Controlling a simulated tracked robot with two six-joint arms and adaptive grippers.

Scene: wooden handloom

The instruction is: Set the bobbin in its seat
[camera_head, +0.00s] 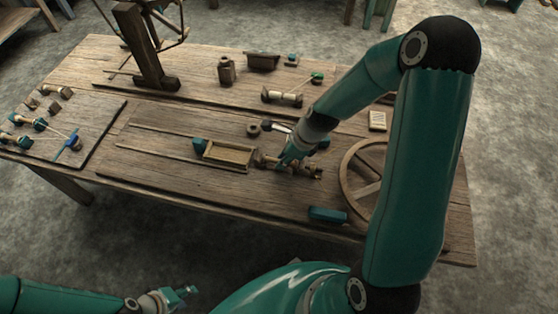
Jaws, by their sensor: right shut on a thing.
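My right gripper (283,164) is low over the middle of the loom table. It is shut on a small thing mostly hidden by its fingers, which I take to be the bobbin. A dark, turned wooden piece (312,172) shows just right of the fingers, along the table; I cannot tell whether it is part of the held thing or a seat under it. My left gripper (183,294) is at the bottom left, off the table and apart from everything. Its fingers are too small to judge.
A framed wooden box (228,154) lies just left of my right gripper. A spoked wheel (360,184) and a teal block (327,215) are to the right. A pale spool (282,97) lies behind. A board (85,142) with several small parts is at left. The front left tabletop is clear.

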